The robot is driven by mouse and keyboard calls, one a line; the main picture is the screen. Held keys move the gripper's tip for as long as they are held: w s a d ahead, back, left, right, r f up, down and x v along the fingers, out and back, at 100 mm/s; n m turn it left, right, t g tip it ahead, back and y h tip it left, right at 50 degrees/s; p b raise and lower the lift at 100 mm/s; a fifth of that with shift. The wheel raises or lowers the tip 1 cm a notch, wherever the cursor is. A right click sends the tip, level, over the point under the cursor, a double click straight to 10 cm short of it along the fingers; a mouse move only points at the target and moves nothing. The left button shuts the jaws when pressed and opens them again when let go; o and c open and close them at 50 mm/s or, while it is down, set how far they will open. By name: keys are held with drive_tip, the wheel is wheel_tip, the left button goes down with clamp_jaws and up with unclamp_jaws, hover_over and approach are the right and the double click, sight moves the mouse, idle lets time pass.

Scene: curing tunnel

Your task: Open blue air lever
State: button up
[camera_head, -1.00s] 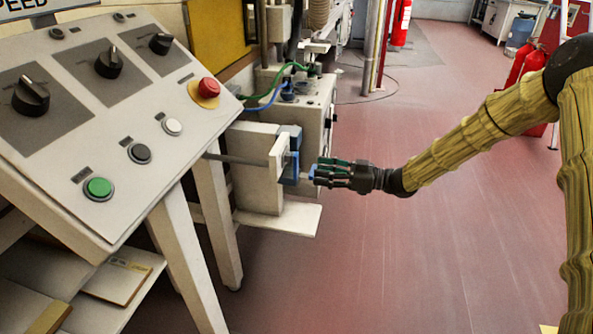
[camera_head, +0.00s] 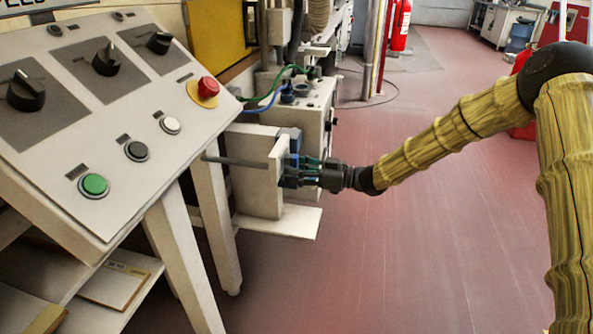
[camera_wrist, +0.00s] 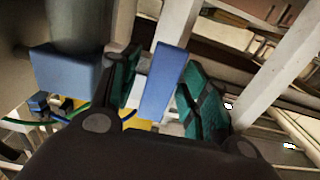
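The blue air lever shows in the wrist view (camera_wrist: 165,82) as a flat blue bar between the two teal-padded fingers of my gripper (camera_wrist: 160,78). The fingers stand apart, one on each side of the bar, with a small gap showing on the left; contact on the right is unclear. In the head view my gripper (camera_head: 290,169) reaches in from the right at a white bracket plate (camera_head: 274,165), and its fingers largely hide the lever. A blue block (camera_head: 291,137) shows just above the fingers.
A sloped control panel (camera_head: 130,190) with knobs and buttons, including a red one (camera_head: 208,87), stands to the left. A white machine box (camera_head: 305,105) with green and blue hoses is behind. A shelf plate (camera_head: 285,222) lies below my gripper. Open red floor is to the right.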

clamp_jaws()
